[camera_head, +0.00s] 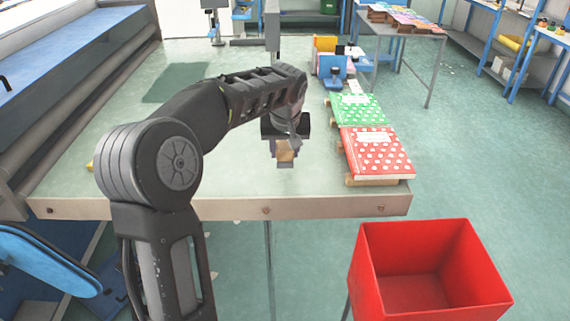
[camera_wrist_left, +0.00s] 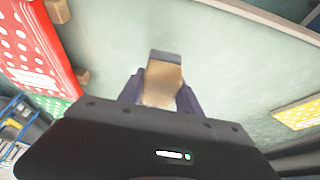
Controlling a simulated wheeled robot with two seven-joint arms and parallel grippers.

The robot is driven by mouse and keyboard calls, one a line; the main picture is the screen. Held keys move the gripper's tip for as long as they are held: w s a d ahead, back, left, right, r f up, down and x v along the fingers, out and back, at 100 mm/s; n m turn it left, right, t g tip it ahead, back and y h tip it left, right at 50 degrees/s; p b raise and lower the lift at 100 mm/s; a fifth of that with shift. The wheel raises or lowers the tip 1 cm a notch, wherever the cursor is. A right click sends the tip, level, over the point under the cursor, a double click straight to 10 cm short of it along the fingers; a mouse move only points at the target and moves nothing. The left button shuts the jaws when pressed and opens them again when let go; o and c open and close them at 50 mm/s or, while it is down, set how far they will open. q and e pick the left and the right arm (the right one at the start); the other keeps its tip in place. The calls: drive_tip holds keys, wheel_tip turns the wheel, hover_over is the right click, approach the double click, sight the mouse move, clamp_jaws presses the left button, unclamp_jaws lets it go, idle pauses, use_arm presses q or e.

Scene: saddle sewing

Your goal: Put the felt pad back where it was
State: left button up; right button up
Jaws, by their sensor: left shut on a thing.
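My left gripper (camera_head: 284,158) is above the near part of the pale green table (camera_head: 230,180), fingers pointing down. It is shut on a small tan block-like piece with a grey end (camera_head: 285,152). In the left wrist view this tan piece (camera_wrist_left: 163,85) sits between the two dark fingers (camera_wrist_left: 160,95), its grey end sticking out past them. I cannot tell for sure whether it is the felt pad. A flat dark green rectangle (camera_head: 177,82) lies at the table's far left. My right gripper is not in view.
Red (camera_head: 375,152) and green (camera_head: 357,109) dotted books lie on wooden strips along the table's right edge. Blue and yellow holders (camera_head: 330,62) stand behind them. A red bin (camera_head: 430,270) stands front right. A yellow patterned item (camera_wrist_left: 298,113) shows in the wrist view.

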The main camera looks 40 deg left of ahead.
sight(285, 163)
use_arm(q)
drive_tip(key=shift+f, duration=0.35)
drive_tip(key=shift+f, duration=1.85)
drive_tip(key=shift+f, duration=0.1)
drive_tip(key=shift+f, duration=0.15)
drive_tip(key=o, duration=1.3)
drive_tip(key=shift+r, duration=0.2)
